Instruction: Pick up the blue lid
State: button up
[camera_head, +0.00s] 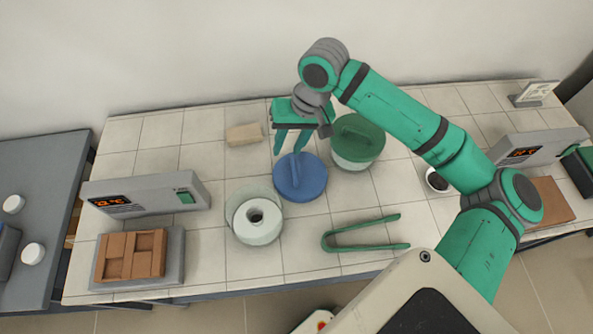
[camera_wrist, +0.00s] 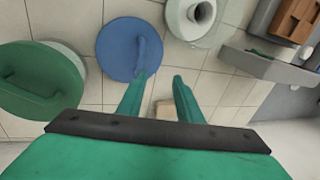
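The blue lid (camera_head: 300,178) is a round disc with a raised bar handle, lying flat near the middle of the tiled table in the head view. In the wrist view the blue lid (camera_wrist: 121,48) is at the upper left of centre, with its handle towards the fingers. My gripper (camera_head: 290,152) is above the table by the lid's far edge; its green fingers are apart with nothing between them. In the wrist view the fingertips of my gripper (camera_wrist: 164,76) are spread, the left one close to the lid's edge. I cannot tell whether it touches.
A green-lidded pot (camera_head: 358,138) stands close right of the blue lid. A clear round vessel (camera_head: 237,212) with a white insert is to its lower left. Green tongs (camera_head: 365,234) lie in front. A beige block (camera_head: 244,134) lies behind. A furnace (camera_head: 145,193) is at left.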

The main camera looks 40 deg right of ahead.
jog(key=s+d, duration=0.2)
send_over(295, 169)
jog(key=shift+m+g, duration=0.3)
jog(key=f, duration=0.5)
jog(key=shift+s+f, duration=0.25)
jog(key=shift+f, duration=0.05)
jog(key=f, duration=0.4)
jog(key=shift+d, duration=0.3)
jog(key=shift+w+a+f, duration=0.15)
jog(key=shift+a+f, duration=0.05)
jog(key=shift+f, duration=0.4)
jog(key=shift+c, duration=0.6)
jog(key=shift+h, duration=0.3)
grip_shut()
